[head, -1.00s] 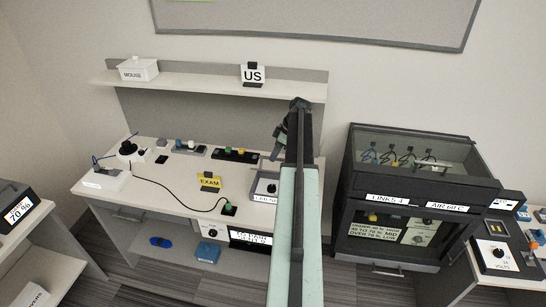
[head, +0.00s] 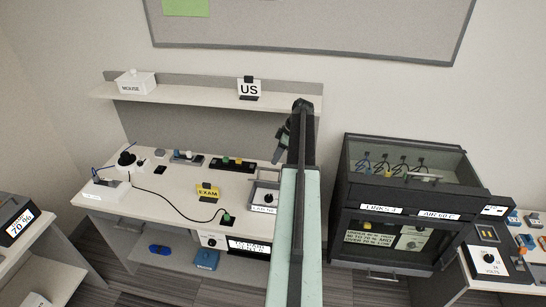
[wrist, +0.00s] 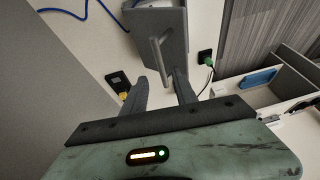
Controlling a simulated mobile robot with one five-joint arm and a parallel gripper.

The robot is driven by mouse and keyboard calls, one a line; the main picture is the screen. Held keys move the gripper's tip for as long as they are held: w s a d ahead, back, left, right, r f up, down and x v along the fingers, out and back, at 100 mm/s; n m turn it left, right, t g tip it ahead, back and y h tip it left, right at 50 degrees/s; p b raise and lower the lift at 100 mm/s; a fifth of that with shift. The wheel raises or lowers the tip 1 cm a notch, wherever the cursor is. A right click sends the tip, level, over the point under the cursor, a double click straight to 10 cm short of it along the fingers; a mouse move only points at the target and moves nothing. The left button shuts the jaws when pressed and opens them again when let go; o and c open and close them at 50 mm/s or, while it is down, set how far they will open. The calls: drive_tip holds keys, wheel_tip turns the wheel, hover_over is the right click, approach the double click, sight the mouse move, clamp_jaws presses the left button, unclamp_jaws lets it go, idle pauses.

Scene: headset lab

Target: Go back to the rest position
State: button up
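My gripper (head: 278,156) hangs at the end of my raised arm, over the right end of the workbench (head: 150,200) in the head view. It points down and to the left. In the wrist view the two fingers of my gripper (wrist: 162,95) stand apart with a gap between them, and nothing is held. A grey box with a raised handle (wrist: 165,45) lies beyond the fingertips in that view. Whether the fingers touch it I cannot tell. The rest position itself is not marked in any view.
The bench carries a yellow EXAM sign (head: 208,192), a black cable and several small switches. A shelf (head: 200,98) with a MOUSE box (head: 136,84) and a US sign (head: 249,89) runs behind it. A dark glass-topped cabinet (head: 405,195) stands to the right.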

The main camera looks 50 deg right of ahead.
drive_tip(key=shift+v, duration=0.9)
